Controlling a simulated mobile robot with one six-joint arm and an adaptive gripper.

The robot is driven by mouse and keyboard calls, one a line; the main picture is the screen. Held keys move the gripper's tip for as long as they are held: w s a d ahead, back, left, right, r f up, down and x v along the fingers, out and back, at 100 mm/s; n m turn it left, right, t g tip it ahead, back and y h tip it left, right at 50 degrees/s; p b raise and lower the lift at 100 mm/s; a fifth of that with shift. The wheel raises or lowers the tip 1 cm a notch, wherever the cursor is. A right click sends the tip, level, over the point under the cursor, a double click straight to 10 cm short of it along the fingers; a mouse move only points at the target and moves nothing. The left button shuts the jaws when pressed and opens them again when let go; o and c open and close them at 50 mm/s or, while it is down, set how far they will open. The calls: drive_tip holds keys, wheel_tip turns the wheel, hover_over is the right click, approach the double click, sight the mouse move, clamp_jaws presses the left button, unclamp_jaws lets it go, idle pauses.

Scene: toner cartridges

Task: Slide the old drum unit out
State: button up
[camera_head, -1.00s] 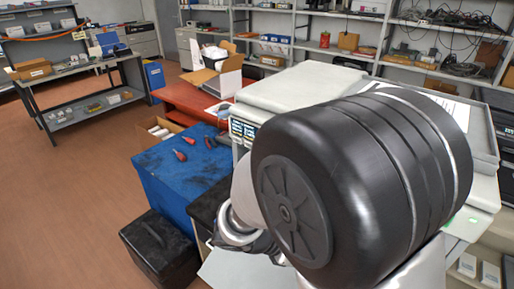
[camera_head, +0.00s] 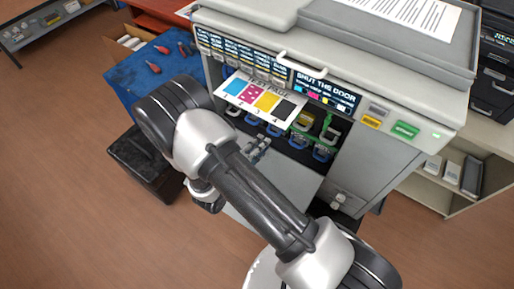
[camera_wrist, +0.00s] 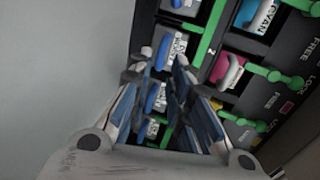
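The printer (camera_head: 380,165) stands with its front open. In the head view, a row of drum units with blue handles (camera_head: 275,131) sits low in the opening. The wrist view shows drum units with blue handles (camera_wrist: 161,100) and white labels in a row. My gripper (camera_wrist: 160,75) is open, its two blue-padded fingers apart and pointing at this row. A blue handle shows between the fingers; I cannot tell whether they touch it. In the head view my arm crosses in front and hides part of the opening. Which drum is the old one I cannot tell.
Cyan (camera_wrist: 262,14) and magenta (camera_wrist: 230,72) toner cartridges with green levers sit beside the drums. A colour test page (camera_head: 258,97) lies across the opening. The lowered door (camera_head: 285,180) is below. A blue-topped bench (camera_head: 135,75) and black bin (camera_head: 140,160) stand left; floor is clear.

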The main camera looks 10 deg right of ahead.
sight(272, 134)
drive_tip(key=b+x, duration=0.1)
drive_tip(key=x, duration=0.6)
drive_tip(key=shift+w+d+f+b, duration=0.1)
drive_tip(key=shift+w+d+b, duration=0.1)
drive_tip(key=shift+b, duration=0.15)
drive_tip(key=shift+c, duration=0.2)
drive_tip(key=shift+s+f, duration=0.15)
clamp_jaws()
